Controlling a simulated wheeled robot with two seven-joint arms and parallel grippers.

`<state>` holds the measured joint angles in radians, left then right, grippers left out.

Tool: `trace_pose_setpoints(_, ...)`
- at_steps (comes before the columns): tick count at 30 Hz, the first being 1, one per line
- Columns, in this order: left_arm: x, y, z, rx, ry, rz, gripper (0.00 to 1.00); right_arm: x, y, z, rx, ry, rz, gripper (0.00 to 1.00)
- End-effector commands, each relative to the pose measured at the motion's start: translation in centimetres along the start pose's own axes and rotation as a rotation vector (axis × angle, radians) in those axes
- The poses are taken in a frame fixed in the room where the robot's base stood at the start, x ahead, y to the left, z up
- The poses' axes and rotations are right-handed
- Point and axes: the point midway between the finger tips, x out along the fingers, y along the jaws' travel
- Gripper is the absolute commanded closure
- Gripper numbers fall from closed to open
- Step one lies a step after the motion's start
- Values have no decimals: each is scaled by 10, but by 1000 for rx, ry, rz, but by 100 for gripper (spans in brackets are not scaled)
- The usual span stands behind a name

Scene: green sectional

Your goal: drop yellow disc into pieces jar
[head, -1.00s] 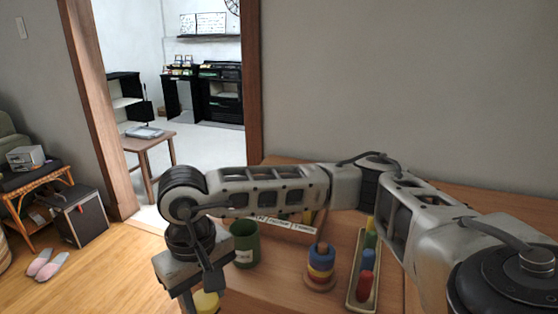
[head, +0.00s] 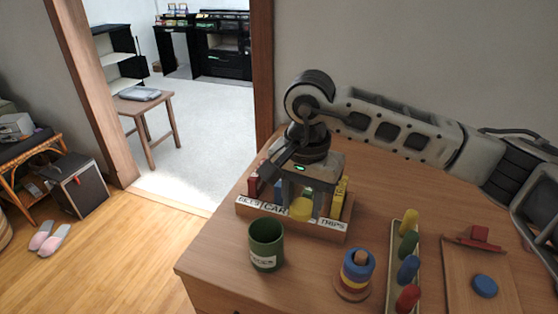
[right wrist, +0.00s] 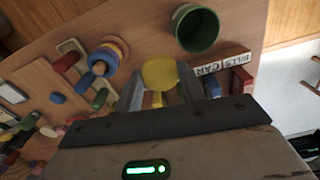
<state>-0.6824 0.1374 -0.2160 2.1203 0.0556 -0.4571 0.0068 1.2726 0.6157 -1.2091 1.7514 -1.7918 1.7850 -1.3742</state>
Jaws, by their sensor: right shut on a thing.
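The yellow disc (head: 301,209) is gripped between the fingers of my right gripper (head: 300,204), just in front of the labelled organizer in the head view. The disc also shows between the two fingers in the right wrist view (right wrist: 160,71). The pieces jar (head: 266,247) is a green open cup with a white label, upright on the table, to the left of and nearer than the gripper. Its open mouth shows in the right wrist view (right wrist: 196,27), apart from the disc. My left gripper is not in view.
A wooden organizer (head: 290,222) with compartments labelled BILLS, CAR and TRIPS stands behind the jar. A ring stacker (head: 356,268), a tray of coloured pegs (head: 406,262) and a board with a blue disc (head: 484,285) lie to the right. The table's left edge is near the jar.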

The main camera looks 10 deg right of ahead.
Motion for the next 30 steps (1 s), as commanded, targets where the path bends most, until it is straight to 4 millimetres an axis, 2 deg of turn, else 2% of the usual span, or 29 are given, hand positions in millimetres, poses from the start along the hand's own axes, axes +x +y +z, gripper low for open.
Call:
trace_pose_setpoints(1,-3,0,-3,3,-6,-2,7,-14,-12,0,103,-1,-2,82)
trace_pose_setpoints(6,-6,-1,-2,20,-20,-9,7,-36,-40,2,410,-4,5,82)
trace_pose_setpoints(12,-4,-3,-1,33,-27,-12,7,-46,-53,4,576,-6,12,82)
trace_pose_setpoints(17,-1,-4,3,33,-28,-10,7,-38,-53,5,593,-6,13,82)
trace_pose_setpoints(30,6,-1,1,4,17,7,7,9,-52,5,590,-6,13,82)
